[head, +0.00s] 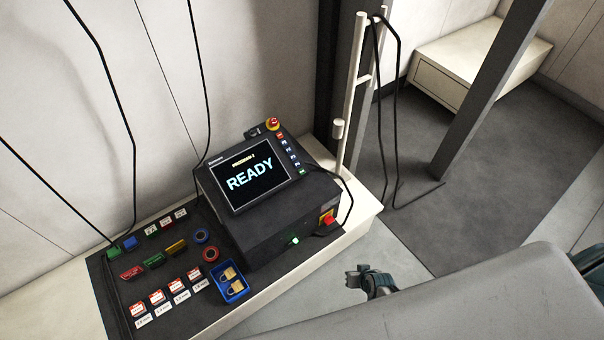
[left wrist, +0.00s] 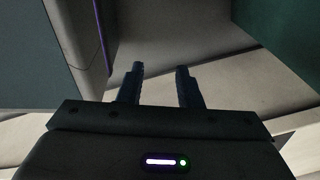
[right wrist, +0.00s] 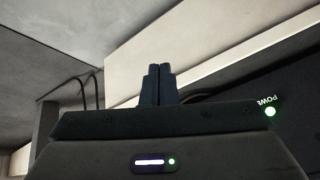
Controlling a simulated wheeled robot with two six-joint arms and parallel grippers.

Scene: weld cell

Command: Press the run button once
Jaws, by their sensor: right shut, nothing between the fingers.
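A black control box (head: 270,225) carries a tilted screen (head: 250,182) reading READY, with a line above that appears to say PROGRAM 1. A column of small buttons runs down the screen's right side: a red one (head: 280,136) at top, several blue, and a green one (head: 301,171) at bottom. Their labels are too small to read, so I cannot tell which is run. My right gripper (head: 357,275) is shut and empty, right of the box and apart from it; it also shows in the right wrist view (right wrist: 160,72). My left gripper (left wrist: 160,78) is open and empty, outside the head view.
A red emergency stop (head: 273,124) tops the panel; a red switch (head: 328,218) and a lit green power light (head: 295,240) are on the box front. Padlocks lie in a blue tray (head: 246,291); tags and lockout devices lie left. A white post (head: 352,105) with cables stands behind.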

